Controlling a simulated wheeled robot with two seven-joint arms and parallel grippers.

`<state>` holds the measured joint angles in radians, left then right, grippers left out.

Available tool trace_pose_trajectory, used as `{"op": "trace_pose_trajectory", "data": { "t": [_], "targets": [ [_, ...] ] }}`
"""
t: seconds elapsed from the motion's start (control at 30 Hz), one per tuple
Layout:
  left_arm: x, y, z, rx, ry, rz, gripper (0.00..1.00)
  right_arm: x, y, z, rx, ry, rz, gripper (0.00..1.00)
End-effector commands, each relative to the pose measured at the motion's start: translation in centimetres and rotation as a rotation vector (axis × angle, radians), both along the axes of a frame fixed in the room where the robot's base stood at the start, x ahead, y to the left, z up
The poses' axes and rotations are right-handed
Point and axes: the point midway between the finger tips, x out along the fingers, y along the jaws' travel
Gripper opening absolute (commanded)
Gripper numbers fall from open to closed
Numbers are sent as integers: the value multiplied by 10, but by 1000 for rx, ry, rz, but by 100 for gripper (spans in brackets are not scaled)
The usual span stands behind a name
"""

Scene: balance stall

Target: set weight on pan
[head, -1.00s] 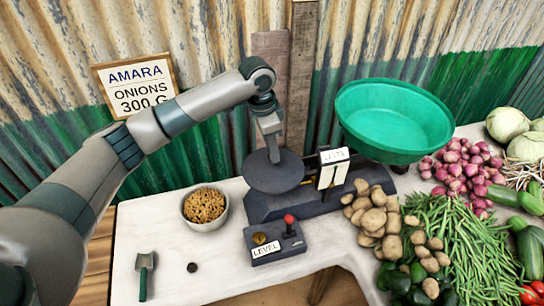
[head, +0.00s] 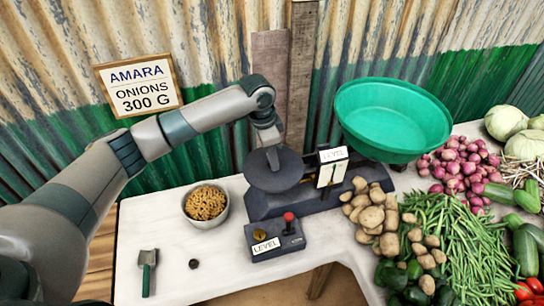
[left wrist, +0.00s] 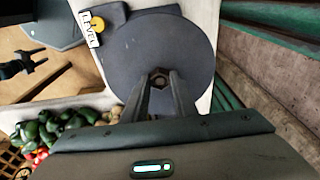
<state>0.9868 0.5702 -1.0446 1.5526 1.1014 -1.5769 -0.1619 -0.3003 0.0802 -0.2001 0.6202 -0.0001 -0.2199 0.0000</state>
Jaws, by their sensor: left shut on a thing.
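My left gripper (head: 272,160) is low over the dark round pan (head: 262,178) at the left end of the scale. In the left wrist view its fingers (left wrist: 160,88) are shut on a small dark hexagonal weight (left wrist: 159,76), seen over the middle of the pan (left wrist: 190,50). In the head view the gripper hides the weight. I cannot tell whether the weight touches the pan. A dark forked shape at the left of the wrist view looks like my right gripper (left wrist: 42,58), open and empty.
The green bowl (head: 390,118) sits on the scale's other side. The LEVEL box (head: 275,238) with a red knob is in front. Vegetables crowd the right.

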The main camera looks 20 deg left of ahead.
Motion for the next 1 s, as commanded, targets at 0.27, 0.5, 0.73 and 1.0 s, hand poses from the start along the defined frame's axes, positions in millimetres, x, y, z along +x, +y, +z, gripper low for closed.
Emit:
{"op": "trace_pose_trajectory", "data": {
  "t": [0.27,0.5,0.73,1.0],
  "targets": [
    [0,0,-1,0,0,0,44,0,-1,0,-1,1,0,47],
    [0,0,0,0,0,0,44,0,-1,0,-1,1,0,47],
    [-1,2,17,-2,-1,0,44,0,-1,-7,-1,1,0,47],
    [-4,7,60,-1,-3,0,44,0,-1,-20,-1,1,0,47]
  ]
}}
